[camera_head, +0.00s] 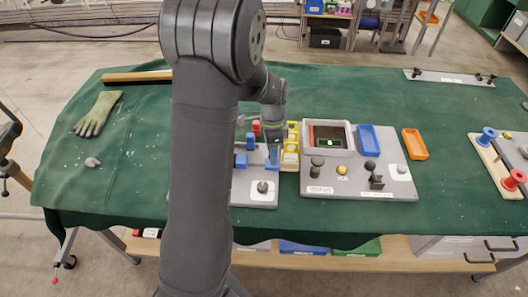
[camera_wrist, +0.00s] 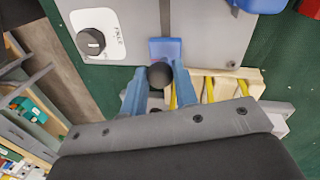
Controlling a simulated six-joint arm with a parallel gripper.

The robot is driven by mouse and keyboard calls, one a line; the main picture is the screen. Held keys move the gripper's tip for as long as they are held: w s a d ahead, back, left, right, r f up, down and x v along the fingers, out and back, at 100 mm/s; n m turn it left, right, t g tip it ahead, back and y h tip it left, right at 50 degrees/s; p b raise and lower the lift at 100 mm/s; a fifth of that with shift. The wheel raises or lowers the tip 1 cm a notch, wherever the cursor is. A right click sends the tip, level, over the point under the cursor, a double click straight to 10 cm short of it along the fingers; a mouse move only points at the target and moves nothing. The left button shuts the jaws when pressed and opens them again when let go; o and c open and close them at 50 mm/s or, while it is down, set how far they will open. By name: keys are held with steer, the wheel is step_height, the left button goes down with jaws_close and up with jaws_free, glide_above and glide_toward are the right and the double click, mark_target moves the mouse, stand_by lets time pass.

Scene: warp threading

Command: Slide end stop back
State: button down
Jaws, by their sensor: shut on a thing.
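In the wrist view, the two blue fingers of my gripper (camera_wrist: 158,90) are closed around a dark round knob (camera_wrist: 160,74). A blue block (camera_wrist: 165,48) shows just beyond the knob, on the grey board (camera_wrist: 205,35). I take the block and knob to be the end stop; how they join is hidden. In the head view, my gripper (camera_head: 273,150) points down over the right part of the same grey board (camera_head: 240,192), and the knob is hidden there.
Yellow-topped pale blocks (camera_head: 291,148) stand close to the right of my gripper. A dark dial (camera_head: 263,187) sits at the board's front. Another grey board (camera_head: 335,183) carries a tray, a blue bin and knobs. Green cloth (camera_head: 130,180) is mostly clear at left.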

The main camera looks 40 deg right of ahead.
steer(key=shift+s+d, duration=0.15)
steer(key=c, duration=1.1)
jaws_free()
steer(key=shift+s+d, duration=0.1)
steer(key=shift+c, duration=0.2)
steer(key=shift+r, duration=0.15)
step_height(320, 180, up, 17)
steer(key=w+d, duration=0.1)
steer(key=w, duration=0.2)
steer(key=shift+d, duration=0.35)
steer(key=shift+f, duration=0.2)
